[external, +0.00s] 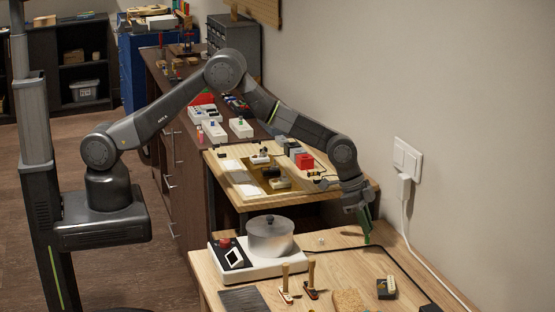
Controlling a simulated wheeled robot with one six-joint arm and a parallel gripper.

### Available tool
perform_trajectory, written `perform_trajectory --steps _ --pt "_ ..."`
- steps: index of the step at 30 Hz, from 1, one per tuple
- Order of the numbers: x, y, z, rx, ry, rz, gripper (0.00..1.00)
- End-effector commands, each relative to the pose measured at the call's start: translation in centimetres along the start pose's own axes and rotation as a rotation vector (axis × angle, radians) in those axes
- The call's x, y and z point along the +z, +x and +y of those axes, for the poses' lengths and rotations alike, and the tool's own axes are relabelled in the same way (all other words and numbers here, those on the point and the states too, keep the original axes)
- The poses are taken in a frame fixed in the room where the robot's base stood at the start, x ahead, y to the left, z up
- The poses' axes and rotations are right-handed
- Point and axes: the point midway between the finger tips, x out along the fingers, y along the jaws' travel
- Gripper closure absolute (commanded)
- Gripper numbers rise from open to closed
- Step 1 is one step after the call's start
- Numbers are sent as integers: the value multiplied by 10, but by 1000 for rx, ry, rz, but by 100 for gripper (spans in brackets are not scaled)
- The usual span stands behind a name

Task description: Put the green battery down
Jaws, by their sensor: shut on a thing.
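My gripper (362,212) points down over the back of the near wooden table (330,275), close to the wall. It is shut on the green battery (366,226), which shows as a green strip below the jaws. The lower end of the battery is close to the tabletop. I cannot tell whether it touches the table.
A white device with a grey metal drum (270,236) stands left of my gripper. Brushes with wooden handles (311,275), a cork-coloured block (350,300) and a small dark box (386,288) lie in front. A dark cable (385,252) crosses the tabletop.

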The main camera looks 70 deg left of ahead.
Motion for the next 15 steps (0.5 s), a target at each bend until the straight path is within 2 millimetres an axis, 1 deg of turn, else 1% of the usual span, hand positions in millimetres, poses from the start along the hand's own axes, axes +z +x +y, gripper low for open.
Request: perform_trajectory --steps 1,4,15 --pt "4 7 0 1 0 -3 100" --pt "8 19 0 0 0 -2 100" --pt "11 25 0 0 0 0 100"
